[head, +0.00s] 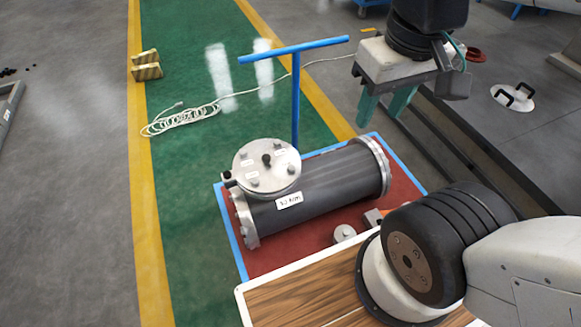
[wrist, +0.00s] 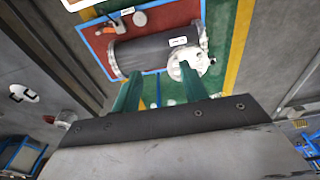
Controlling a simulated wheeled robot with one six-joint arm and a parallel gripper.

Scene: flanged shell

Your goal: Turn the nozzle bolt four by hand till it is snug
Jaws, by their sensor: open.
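The dark shell (head: 325,185) lies on its side on a red mat. Its round grey nozzle cover (head: 267,166) faces up at the left end, with several bolts, small white tags and a dark centre knob. The tags are too small to read, so I cannot tell which bolt is four. My gripper (head: 382,112) hangs in the air right of the nozzle, its two green fingers apart and empty. In the wrist view the shell (wrist: 145,52) lies beyond the fingers, and the right fingertip overlaps the nozzle cover (wrist: 199,66), partly hiding it.
A blue T-shaped post (head: 295,100) rises just behind the nozzle. The red mat (head: 290,250) has a blue border; a small grey part (head: 344,234) lies on it. A wooden tabletop (head: 285,300) is in front. A coiled cable (head: 180,122) and brass blocks (head: 146,66) lie beyond.

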